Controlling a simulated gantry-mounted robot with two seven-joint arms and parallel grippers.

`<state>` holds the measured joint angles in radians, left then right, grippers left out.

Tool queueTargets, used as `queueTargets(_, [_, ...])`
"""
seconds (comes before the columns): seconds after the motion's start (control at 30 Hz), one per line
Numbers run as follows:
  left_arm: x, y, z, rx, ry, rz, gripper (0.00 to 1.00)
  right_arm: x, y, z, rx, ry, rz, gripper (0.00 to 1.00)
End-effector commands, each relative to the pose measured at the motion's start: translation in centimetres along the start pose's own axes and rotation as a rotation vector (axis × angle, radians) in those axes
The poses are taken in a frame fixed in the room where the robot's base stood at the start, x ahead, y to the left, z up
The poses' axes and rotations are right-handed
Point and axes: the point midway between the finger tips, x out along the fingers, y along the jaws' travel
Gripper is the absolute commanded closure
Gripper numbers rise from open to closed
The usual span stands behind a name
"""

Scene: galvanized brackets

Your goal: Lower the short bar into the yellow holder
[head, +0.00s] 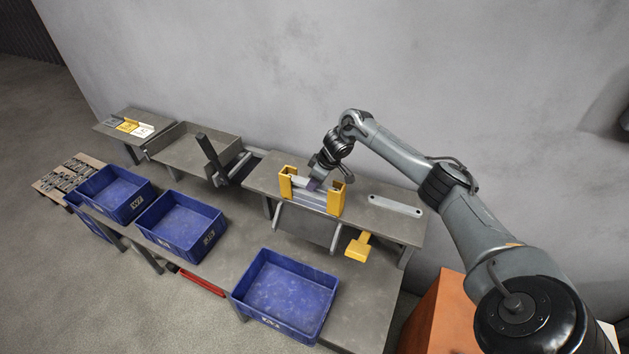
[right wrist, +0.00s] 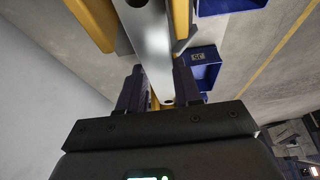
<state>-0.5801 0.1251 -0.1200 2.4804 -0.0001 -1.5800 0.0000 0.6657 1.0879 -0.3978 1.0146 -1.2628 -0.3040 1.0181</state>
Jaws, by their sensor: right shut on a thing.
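The yellow holder (head: 337,199) stands on the grey bench, with two upright yellow posts and a pale base between them. My right gripper (head: 313,184) is between the posts, pointing down. In the right wrist view, my right gripper (right wrist: 158,92) is shut on a flat grey bar (right wrist: 153,45) with holes at its ends. The bar runs away from the fingers, with yellow holder parts (right wrist: 181,18) on both sides. I cannot tell whether the bar touches the holder or how deep it sits. My left gripper is not in view.
Another grey bar (head: 395,206) with end holes lies on the bench to the right of the holder. A yellow paddle-shaped piece (head: 358,248) hangs at the bench front. Blue bins (head: 285,338) stand on the lower table in front. A wall rises close behind.

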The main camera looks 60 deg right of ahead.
Motion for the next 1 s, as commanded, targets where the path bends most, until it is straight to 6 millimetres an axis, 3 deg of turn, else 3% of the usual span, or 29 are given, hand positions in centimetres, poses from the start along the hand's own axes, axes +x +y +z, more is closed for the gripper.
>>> queueTargets(0.1, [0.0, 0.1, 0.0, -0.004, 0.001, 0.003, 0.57, 0.0, 0.0, -0.1, 0.0, 0.001, 0.0, 1.0])
queueTargets(0.13, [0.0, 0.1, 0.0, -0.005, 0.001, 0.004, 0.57, 0.0, 0.0, -0.1, 0.0, 0.001, 0.0, 0.63])
queueTargets(0.3, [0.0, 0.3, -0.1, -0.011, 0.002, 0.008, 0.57, 0.0, 0.0, 0.0, 0.0, 0.001, 0.0, 0.37])
queueTargets(0.67, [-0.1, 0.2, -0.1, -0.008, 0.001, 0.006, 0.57, -0.3, 0.0, 0.0, -0.001, 0.0, 0.001, 0.37])
queueTargets(0.87, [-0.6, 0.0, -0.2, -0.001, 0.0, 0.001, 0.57, -2.5, 0.1, 0.0, -0.002, 0.0, 0.003, 0.37])
queueTargets(1.0, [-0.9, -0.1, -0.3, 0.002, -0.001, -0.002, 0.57, -4.9, 0.1, 0.0, -0.002, 0.001, 0.003, 0.37])
